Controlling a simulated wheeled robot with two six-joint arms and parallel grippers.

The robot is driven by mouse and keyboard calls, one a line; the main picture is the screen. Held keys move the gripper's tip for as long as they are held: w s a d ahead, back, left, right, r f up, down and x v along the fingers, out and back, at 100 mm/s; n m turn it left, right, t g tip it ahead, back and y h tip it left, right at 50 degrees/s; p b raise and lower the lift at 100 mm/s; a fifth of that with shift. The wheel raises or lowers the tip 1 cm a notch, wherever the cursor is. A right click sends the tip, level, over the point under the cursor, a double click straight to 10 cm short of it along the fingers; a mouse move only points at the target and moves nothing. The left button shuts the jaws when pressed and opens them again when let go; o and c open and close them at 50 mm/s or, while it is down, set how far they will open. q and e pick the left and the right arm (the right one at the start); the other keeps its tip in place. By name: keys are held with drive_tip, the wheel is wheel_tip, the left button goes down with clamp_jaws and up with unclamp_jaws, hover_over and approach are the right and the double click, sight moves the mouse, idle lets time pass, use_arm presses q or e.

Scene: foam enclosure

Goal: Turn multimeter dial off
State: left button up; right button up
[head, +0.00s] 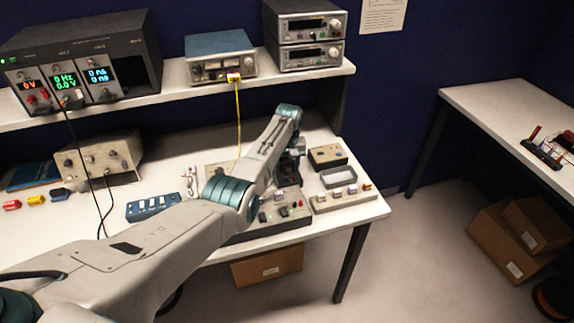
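My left arm reaches across the bench from the lower left, and its gripper (290,160) points down over the back right part of the bench. Its fingers are small and dark, so I cannot tell whether they are open or shut. A dark device (288,176) lies just under the gripper, partly hidden by it. It may be the multimeter, but I cannot make out a dial or its setting. I cannot tell whether the gripper touches it. My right gripper is not in view.
A blue switch box (153,206) lies to the left. Instruments fill the shelf (180,84) above. A yellow cable (238,120) hangs behind my arm.

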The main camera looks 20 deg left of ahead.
sight(288, 167)
use_arm(q)
wheel_tip(288, 167, up, 11)
drive_tip(key=b, duration=0.2)
drive_tip(key=shift+d+b, duration=0.15)
drive_tip(key=shift+b, duration=0.25)
drive_tip(key=shift+f, duration=0.1)
